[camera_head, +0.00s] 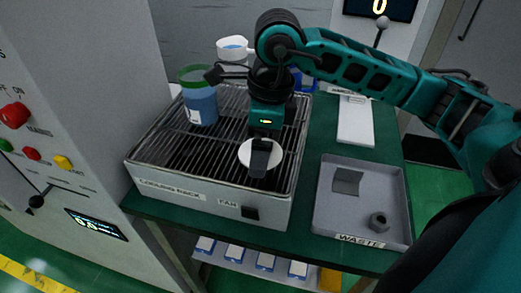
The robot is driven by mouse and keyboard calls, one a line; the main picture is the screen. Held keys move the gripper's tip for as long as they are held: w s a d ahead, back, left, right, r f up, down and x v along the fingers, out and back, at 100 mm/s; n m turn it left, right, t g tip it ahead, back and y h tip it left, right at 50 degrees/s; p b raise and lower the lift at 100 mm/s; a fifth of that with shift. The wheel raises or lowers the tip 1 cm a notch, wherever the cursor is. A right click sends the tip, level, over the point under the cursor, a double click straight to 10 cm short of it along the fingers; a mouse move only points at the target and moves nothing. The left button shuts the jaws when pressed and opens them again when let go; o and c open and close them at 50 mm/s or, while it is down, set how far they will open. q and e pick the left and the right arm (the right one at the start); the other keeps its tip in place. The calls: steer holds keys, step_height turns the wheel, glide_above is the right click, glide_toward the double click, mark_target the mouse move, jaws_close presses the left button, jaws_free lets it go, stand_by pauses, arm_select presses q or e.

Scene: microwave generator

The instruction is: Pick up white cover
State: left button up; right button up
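A round white cover (275,152) shows at the front right part of the cooling rack (190,187). My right gripper (261,160) reaches down over it, and its dark fingers overlap the disc in the picture. One finger hides the other, so I cannot tell whether they are open or shut on the cover. I also cannot tell whether the cover rests on the grille or is just above it. My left gripper is not in view.
A blue container with a green rim (201,104) stands on the rack's left side. A white vessel with blue contents (234,47) is behind it. The waste tray (391,231), right, holds a grey square and a dark nut-like piece. A control panel (62,150) rises at left.

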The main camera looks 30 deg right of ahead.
steer(key=shift+c, duration=0.3)
steer(key=c, duration=0.8)
steer(key=shift+r, duration=0.15)
